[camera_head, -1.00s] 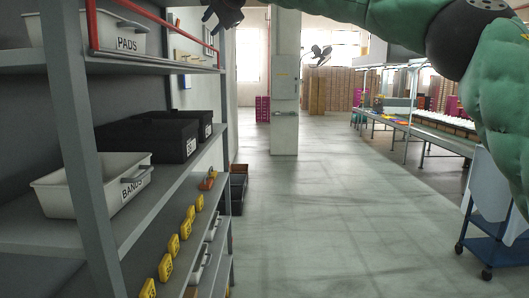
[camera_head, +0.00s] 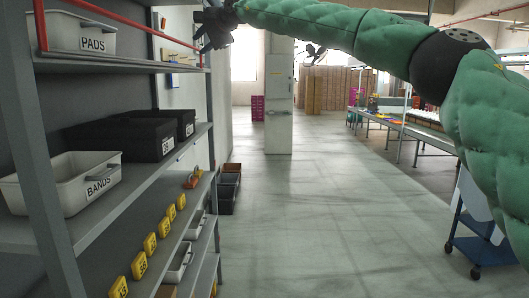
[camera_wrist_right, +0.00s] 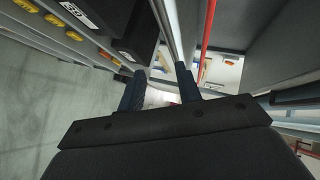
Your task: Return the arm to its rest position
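My right arm, in a green padded sleeve, reaches across the top of the head view from the right. My right gripper (camera_head: 203,30) is at its end, close to the top shelf's right end. In the right wrist view the two dark fingers of my right gripper (camera_wrist_right: 160,82) stand apart with nothing between them. The gripper is open and empty. My left arm and left gripper are not in view.
A grey shelf rack (camera_head: 45,170) stands at the left. It holds a white PADS bin (camera_head: 97,40), a white BANDS bin (camera_head: 98,187) and black bins (camera_head: 113,142). A red rail (camera_head: 120,17) crosses the top shelf. A blue cart (camera_head: 480,250) stands right. The middle floor is clear.

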